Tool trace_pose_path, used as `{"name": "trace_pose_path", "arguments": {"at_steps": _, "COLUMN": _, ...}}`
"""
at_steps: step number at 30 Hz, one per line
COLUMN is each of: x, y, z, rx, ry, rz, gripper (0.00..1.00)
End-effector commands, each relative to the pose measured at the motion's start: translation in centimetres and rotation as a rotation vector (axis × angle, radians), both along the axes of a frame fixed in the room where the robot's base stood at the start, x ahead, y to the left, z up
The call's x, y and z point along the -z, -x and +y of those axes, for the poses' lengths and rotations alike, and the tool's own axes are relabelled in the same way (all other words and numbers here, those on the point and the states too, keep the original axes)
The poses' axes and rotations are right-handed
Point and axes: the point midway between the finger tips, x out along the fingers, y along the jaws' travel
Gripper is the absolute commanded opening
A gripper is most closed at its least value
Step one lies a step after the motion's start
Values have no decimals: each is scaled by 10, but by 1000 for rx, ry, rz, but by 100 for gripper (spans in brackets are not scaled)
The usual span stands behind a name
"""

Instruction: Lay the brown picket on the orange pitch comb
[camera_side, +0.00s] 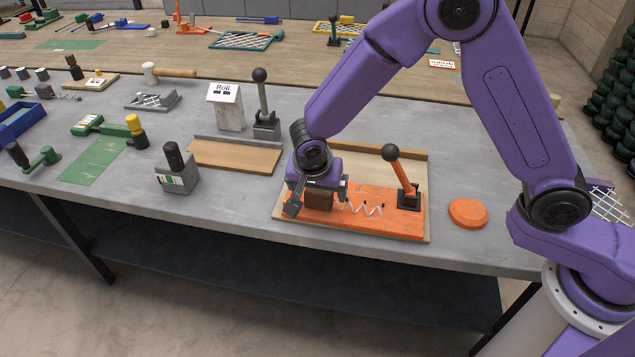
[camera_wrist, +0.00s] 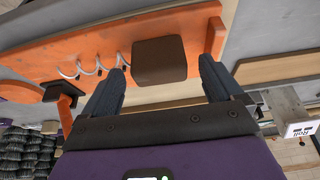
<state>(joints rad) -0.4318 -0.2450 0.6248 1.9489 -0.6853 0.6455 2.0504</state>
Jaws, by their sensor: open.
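The picket is a pale zigzag wire (camera_side: 362,209) with a brown block (camera_side: 318,203) at its left end. It lies along the orange pitch comb (camera_side: 385,225); whether the bends sit in the teeth is too small to tell. In the wrist view the brown block (camera_wrist: 158,60) and the wire bends (camera_wrist: 95,70) show over the orange comb (camera_wrist: 85,38). My gripper (camera_side: 318,196) is low at the comb's left end and open. Its two fingers (camera_wrist: 161,70) stand on either side of the brown block, with gaps visible at both sides.
An orange lever (camera_side: 397,166) stands on the comb's right part. A loose orange disc (camera_side: 468,212) lies to the right. A wooden board (camera_side: 235,156), a dark-handled block (camera_side: 176,170) and a black-knobbed lever (camera_side: 263,105) stand to the left. Bare table lies in front.

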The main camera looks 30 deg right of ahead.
Motion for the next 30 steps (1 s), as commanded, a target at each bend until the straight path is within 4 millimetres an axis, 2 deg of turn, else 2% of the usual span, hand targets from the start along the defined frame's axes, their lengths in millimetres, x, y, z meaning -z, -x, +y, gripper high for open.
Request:
{"name": "trace_pose_path", "arguments": {"at_steps": 5, "x": -13, "y": 3, "z": 5, "rx": -2, "ry": -1, "rz": -4, "gripper": 93}}
{"name": "trace_pose_path", "arguments": {"at_steps": 21, "x": -115, "y": 33, "z": 35, "rx": -3, "ry": -5, "rz": -4, "gripper": 93}}
{"name": "trace_pose_path", "arguments": {"at_steps": 30, "x": -154, "y": 44, "z": 46, "rx": -1, "ry": -1, "rz": -1, "gripper": 93}}
